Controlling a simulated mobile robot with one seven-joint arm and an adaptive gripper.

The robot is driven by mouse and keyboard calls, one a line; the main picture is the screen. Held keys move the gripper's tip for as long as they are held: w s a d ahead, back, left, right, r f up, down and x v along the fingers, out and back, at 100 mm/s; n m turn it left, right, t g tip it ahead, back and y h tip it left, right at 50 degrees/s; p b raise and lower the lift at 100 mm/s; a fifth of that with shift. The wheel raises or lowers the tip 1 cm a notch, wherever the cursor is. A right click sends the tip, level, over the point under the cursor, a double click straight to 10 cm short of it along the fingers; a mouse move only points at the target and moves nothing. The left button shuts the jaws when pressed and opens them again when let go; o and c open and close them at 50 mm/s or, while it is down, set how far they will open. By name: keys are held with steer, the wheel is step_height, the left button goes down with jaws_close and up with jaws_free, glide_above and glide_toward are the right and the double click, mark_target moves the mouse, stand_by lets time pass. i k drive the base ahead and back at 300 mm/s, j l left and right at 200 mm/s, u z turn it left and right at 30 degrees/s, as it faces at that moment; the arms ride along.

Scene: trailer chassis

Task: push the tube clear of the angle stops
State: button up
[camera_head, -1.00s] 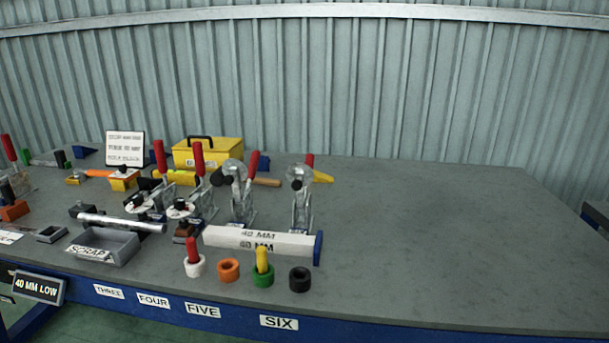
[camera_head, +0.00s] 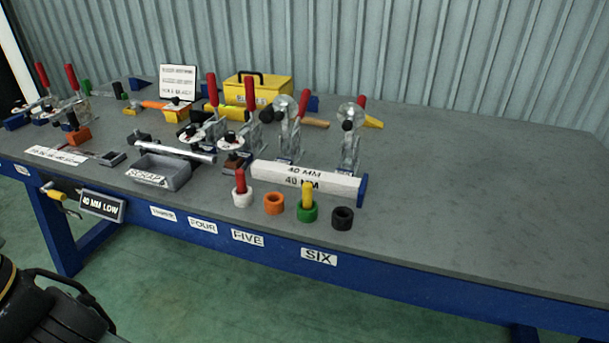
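A round silver tube (camera_head: 175,149) lies near the front of the grey table, along the back of the scrap tray (camera_head: 181,178). Its left end is near a small dark block (camera_head: 137,137), and its right end is near a brown block (camera_head: 237,161). A white square bar (camera_head: 308,179) marked 40 MM, with a blue end, lies to the right. I cannot make out which pieces are the angle stops, or whether the tube touches them. I see no gripper of mine in this view.
Several toggle clamps with red handles, one clamp (camera_head: 351,140) being rightmost, stand behind the bar. A yellow toolbox (camera_head: 258,90) is at the back. The table's right part (camera_head: 480,180) is clear.

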mark_target(332, 184)
steer(key=i+j+u, duration=0.35)
steer(key=j, duration=0.25)
steer(key=i+j+u, duration=0.1)
steer(key=i, duration=0.2)
steer(key=i+j, duration=0.15)
steer(key=i, duration=0.15)
steer(key=u, duration=0.05)
